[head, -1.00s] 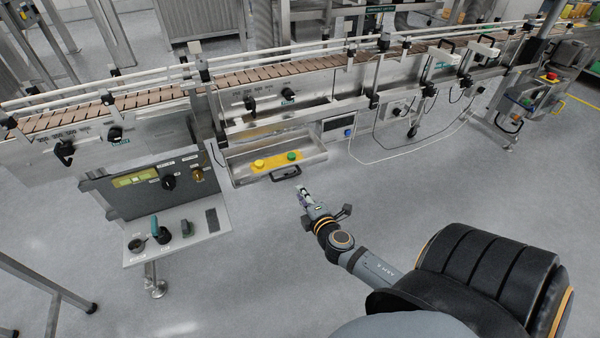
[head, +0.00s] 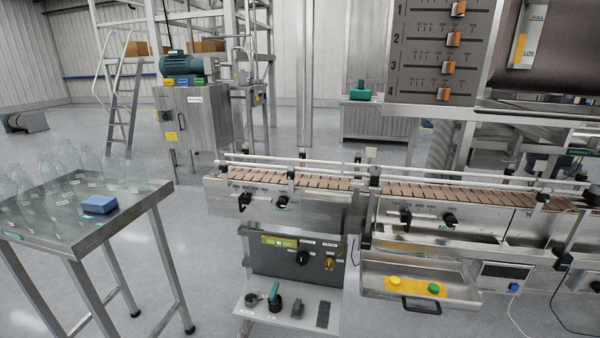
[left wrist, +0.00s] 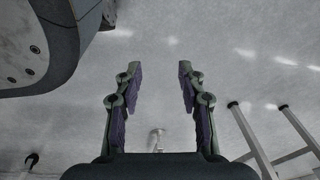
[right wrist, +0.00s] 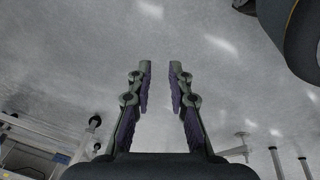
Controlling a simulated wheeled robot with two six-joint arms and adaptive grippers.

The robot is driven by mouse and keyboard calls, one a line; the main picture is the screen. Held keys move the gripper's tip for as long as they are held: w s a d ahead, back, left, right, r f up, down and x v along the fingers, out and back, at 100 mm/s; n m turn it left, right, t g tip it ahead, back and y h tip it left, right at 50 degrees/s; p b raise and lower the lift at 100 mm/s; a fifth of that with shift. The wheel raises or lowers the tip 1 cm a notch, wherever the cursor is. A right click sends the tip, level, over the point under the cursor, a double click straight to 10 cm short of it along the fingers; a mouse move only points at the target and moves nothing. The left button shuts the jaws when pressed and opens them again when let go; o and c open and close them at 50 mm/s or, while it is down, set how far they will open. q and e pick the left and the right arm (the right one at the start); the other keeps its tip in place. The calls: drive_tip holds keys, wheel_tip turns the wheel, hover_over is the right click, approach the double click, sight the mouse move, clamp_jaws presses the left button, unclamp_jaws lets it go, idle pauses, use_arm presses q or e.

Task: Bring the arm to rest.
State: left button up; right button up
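My left gripper (left wrist: 157,85) shows in the left wrist view with its two fingers apart and nothing between them. It hangs over bare grey floor. My right gripper (right wrist: 160,80) shows in the right wrist view, also with its fingers apart, though the gap is narrower, and also empty over bare floor. Neither gripper touches anything. Neither arm shows in the head view.
The conveyor (head: 320,182) runs across the head view, with a control panel (head: 297,257) and a tray with yellow and green buttons (head: 420,300) below. A steel table (head: 60,228) at left bears glass bottles and a blue block (head: 99,204). Floor between is clear.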

drive_tip(key=s+a+f+m+g, duration=0.1)
drive_tip(key=s+a+f, duration=0.1)
drive_tip(key=s+a, duration=0.15)
use_arm(q)
drive_tip(key=s+r+p, duration=1)
drive_tip(key=r+p, duration=0.3)
drive_tip(key=p, duration=0.6)
drive_tip(key=shift+s+a, duration=0.2)
drive_tip(key=shift+s, duration=0.05)
use_arm(e)
drive_tip(key=s+d+r, duration=0.1)
drive_tip(key=s+r, duration=0.9)
drive_tip(key=r, duration=0.3)
drive_tip(key=shift+s+d+g+y, duration=0.15)
drive_tip(key=shift+s+g+y, duration=0.15)
drive_tip(key=shift+y, duration=0.1)
